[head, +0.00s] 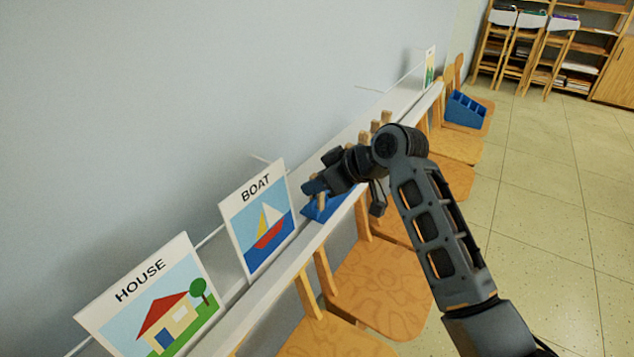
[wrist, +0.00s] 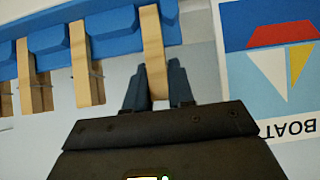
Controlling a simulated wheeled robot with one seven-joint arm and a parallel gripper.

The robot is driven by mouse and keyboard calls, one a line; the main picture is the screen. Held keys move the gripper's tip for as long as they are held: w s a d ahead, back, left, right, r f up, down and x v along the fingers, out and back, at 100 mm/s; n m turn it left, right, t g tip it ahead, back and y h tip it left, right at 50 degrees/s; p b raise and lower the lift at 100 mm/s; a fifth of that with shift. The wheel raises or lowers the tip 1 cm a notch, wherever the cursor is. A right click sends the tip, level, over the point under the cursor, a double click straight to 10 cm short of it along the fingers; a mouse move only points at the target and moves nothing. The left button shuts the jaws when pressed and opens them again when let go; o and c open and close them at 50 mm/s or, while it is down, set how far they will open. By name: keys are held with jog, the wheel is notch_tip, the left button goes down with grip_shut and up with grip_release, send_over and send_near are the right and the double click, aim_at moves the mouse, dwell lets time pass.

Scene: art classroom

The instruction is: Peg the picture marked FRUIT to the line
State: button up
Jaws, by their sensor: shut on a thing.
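My gripper (head: 322,188) is at a blue peg rack (head: 325,208) on the white ledge, just right of the BOAT picture. In the wrist view my gripper (wrist: 156,92) is shut on a wooden peg (wrist: 153,50), whose upper part lies against the blue rack (wrist: 110,28). Several other wooden pegs (wrist: 86,75) stand along the rack. The line (head: 210,237) runs along the wall behind the pictures. No picture marked FRUIT can be read; a far picture (head: 430,67) with green on it is too small to tell.
The HOUSE picture (head: 158,305) and the BOAT picture (head: 258,222) stand along the white ledge (head: 262,297). Wooden chairs (head: 378,285) stand along its front, one with a blue box (head: 465,110) on it. The tiled floor (head: 550,190) at right is clear.

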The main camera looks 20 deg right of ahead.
jog(key=shift+r+p, duration=2.35)
jog(key=shift+r, duration=0.65)
jog(key=shift+s+d+r+p, duration=0.25)
jog(key=shift+s+d+p, duration=0.45)
jog(key=shift+s, duration=0.35)
jog(key=shift+s+d+r+p, duration=0.2)
jog(key=shift+s+d+p, duration=0.3)
jog(key=shift+s+d, duration=0.4)
jog(key=shift+s+a, duration=0.1)
jog(key=shift+a, duration=0.05)
